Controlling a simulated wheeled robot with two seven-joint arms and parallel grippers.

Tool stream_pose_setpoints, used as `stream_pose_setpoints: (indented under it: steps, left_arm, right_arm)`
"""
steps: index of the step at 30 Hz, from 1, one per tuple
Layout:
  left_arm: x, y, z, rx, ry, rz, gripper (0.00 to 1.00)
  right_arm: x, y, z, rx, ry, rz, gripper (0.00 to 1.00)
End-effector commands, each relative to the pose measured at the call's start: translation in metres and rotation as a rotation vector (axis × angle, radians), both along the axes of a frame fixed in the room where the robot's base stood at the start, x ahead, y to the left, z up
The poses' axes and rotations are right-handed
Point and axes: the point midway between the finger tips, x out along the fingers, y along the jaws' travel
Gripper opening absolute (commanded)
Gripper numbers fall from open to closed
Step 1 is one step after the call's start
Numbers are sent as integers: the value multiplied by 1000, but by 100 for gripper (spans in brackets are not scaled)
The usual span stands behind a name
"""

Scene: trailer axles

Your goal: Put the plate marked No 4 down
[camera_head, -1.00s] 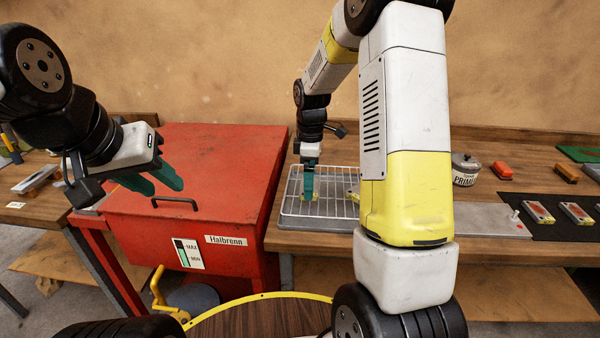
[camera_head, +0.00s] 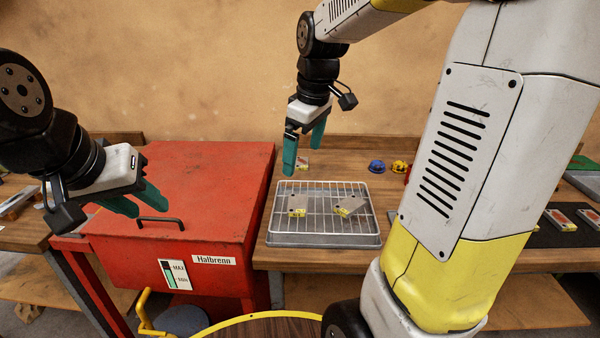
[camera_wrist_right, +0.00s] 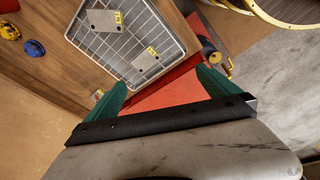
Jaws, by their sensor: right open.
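The label numbers are too small to read, so I cannot tell which is No 4. My right gripper (camera_head: 303,160) is open and empty, above and behind the rack's left side. My left gripper (camera_head: 138,203) is open and empty over the red cabinet.
The red cabinet (camera_head: 215,185) with a handle stands left of the rack. Another small labelled piece (camera_head: 303,164) lies behind the rack. A blue object (camera_head: 377,166) and a yellow one (camera_head: 399,166) sit farther right. My right arm hides much of the bench.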

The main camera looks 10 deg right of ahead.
Motion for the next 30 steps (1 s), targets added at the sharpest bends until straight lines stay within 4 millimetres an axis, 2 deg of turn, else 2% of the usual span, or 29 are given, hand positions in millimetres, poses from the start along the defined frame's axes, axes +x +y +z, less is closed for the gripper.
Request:
stream_pose_setpoints:
  steps: [1,6,9,12,18,30]
  left_arm:
    - [0,0,0,0,0,0,36]
    - [0,0,0,0,0,0,36]
    - [0,0,0,0,0,0,36]
    - [0,0,0,0,0,0,36]
    - [0,0,0,0,0,0,36]
    - [0,0,0,0,0,0,36]
  right_arm:
    - [-23,1,11,36,-40,-85,100]
    - [-87,7,23,182,-137,-377,100]
    - [-116,10,22,267,-175,-517,100]
    - [-135,13,18,334,-198,-617,100]
    - [-150,15,14,392,-213,-701,100]
    - [-150,15,14,392,-213,-703,100]
